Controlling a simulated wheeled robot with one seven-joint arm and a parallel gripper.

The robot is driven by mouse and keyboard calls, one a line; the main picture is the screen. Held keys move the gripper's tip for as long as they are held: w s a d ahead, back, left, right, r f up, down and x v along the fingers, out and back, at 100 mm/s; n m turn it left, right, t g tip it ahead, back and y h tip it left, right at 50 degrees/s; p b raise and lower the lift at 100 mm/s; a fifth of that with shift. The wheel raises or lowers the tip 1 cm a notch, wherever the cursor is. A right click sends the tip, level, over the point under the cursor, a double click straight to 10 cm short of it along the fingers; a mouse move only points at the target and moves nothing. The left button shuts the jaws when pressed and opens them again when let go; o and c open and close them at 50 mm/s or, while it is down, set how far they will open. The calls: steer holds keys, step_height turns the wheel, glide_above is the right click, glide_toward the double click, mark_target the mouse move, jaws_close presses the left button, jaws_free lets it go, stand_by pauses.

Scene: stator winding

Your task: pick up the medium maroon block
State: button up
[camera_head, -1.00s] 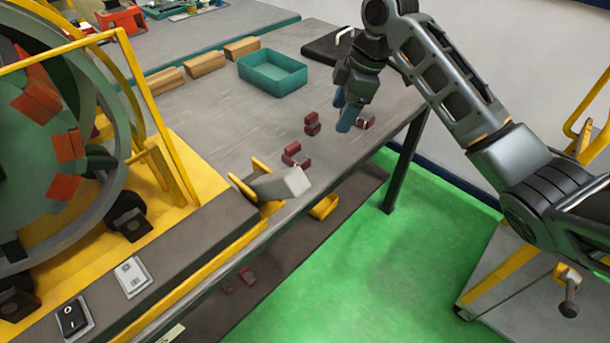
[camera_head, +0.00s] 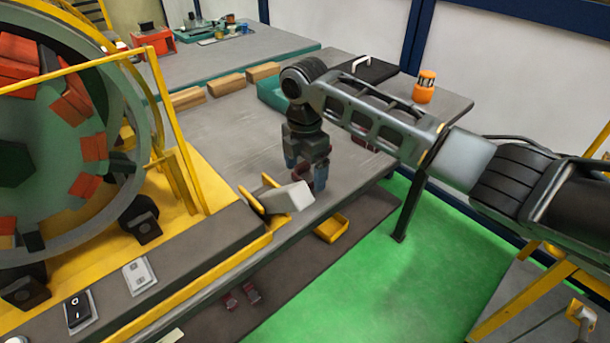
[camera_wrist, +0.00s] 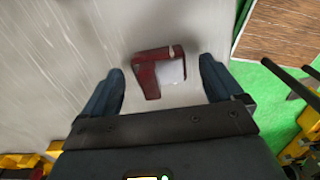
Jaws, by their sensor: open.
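A maroon block (camera_wrist: 148,78) with a pale grey face lies on the grey table. In the wrist view it sits between the two blue fingers of my gripper (camera_wrist: 162,66), with gaps on both sides. In the head view my gripper (camera_head: 306,176) points down at the table's front edge, open, with a dark maroon patch of the block (camera_head: 303,169) showing between the fingers. The arm and gripper hide most of it. I cannot tell the block's size class from these views.
A grey-white box (camera_head: 288,198) in a yellow holder stands just left of my gripper. A teal tray (camera_head: 271,94) is partly behind my arm. Wooden blocks (camera_head: 188,98) line the table's back. Small maroon pieces (camera_head: 251,293) lie on the lower shelf.

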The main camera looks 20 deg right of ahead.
steer(key=shift+f, duration=0.5)
steer(key=c, duration=1.6)
steer(key=shift+r, duration=0.1)
